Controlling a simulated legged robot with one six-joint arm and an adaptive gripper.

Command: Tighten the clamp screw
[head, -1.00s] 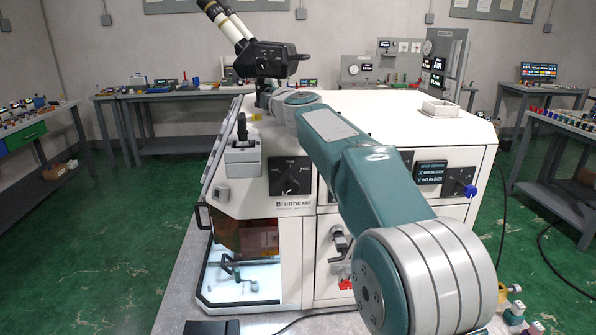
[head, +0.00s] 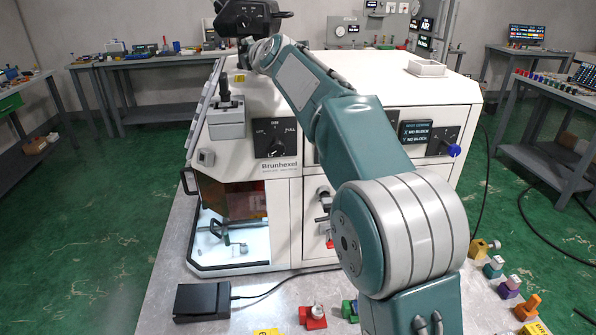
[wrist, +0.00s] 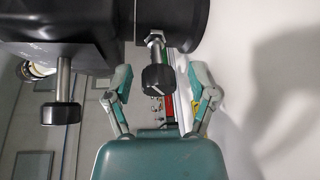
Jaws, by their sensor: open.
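In the wrist view, a black ribbed knob (wrist: 159,77) on a metal screw shaft hangs below a black round housing (wrist: 170,22); it looks like the clamp screw. My gripper (wrist: 159,84) is open, with one finger on each side of the knob and visible gaps to both. A second black knob (wrist: 61,113) on a metal shaft hangs further left. In the head view, the black microscope head (head: 248,17) stands above the machine's back left. My arm reaches to it, and my fingers and the screw cannot be made out there.
The white machine (head: 440,95) fills the middle, with a joystick box (head: 226,122) and a dial (head: 276,139) at its left. A black box (head: 203,301) and small coloured parts, including a red one (head: 313,317), lie on the grey surface in front. Side benches stand apart.

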